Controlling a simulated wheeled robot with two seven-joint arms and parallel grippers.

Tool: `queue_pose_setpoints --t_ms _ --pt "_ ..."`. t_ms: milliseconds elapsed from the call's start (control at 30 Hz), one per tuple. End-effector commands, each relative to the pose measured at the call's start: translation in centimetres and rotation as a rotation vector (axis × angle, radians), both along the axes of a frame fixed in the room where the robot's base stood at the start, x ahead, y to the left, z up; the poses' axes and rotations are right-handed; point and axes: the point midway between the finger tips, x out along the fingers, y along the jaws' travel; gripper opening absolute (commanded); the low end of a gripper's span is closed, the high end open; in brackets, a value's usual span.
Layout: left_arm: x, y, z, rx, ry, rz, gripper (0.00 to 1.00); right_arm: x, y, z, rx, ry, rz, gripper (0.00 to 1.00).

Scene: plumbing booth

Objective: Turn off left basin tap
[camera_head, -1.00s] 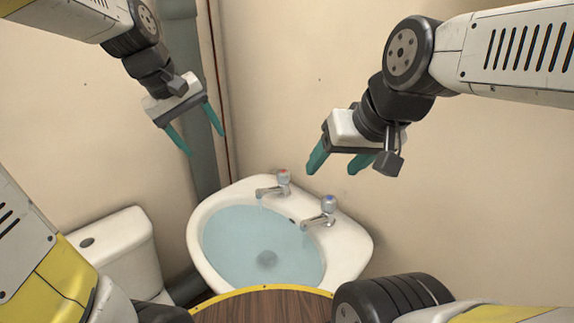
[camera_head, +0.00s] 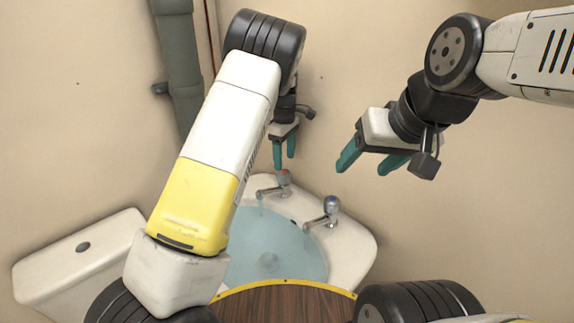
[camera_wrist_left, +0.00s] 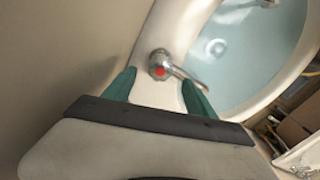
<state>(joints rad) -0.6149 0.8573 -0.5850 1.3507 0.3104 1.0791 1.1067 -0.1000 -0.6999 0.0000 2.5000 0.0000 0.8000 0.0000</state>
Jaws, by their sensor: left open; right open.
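The left basin tap (camera_head: 274,185) has a red-marked top and stands on the back rim of the white basin (camera_head: 352,250). Water runs from its spout. In the left wrist view the red-topped tap (camera_wrist_left: 160,66) lies ahead of and between the fingertips. My left gripper (camera_head: 285,168) is open, pointing down just above this tap; its fingers also show in the left wrist view (camera_wrist_left: 160,84). The right tap (camera_head: 328,210), blue-marked, also runs. My right gripper (camera_head: 365,172) is open and empty, above and right of the right tap. My left arm hides the basin's left side.
The basin holds bluish water (camera_head: 275,245). A white toilet cistern (camera_head: 75,260) stands at the left. A grey pipe (camera_head: 178,70) runs down the wall corner. A brown wooden surface with a yellow edge (camera_head: 285,302) is in front of the basin.

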Motion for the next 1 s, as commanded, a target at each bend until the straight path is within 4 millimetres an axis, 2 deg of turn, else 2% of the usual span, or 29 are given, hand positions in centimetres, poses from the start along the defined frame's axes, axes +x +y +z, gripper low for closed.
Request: queue_pose_setpoints --t_ms 200,400,533,767,800,1000 --pt "-0.1 0.1 -3.5 0.001 0.003 -0.001 0.65 0.0 0.0 0.0 0.000 0.000 0.000 0.65" --pt "-0.1 0.0 -6.1 -0.001 0.000 -0.002 0.65 0.0 0.0 0.0 0.000 0.000 0.000 0.65" --pt "-0.1 0.1 -6.8 0.000 0.001 -0.002 0.65 0.0 0.0 0.0 0.000 0.000 0.000 0.65" --pt "-0.1 0.1 -6.9 -0.001 0.000 -0.002 0.65 0.0 0.0 0.0 0.000 0.000 0.000 0.65" --pt "-0.1 0.1 -6.9 -0.001 0.000 -0.002 0.63 0.0 0.0 0.0 0.000 0.000 0.000 0.65" --pt "-0.1 0.1 -6.9 -0.001 0.000 -0.003 0.24 0.0 0.0 0.0 0.000 0.000 0.000 0.65"
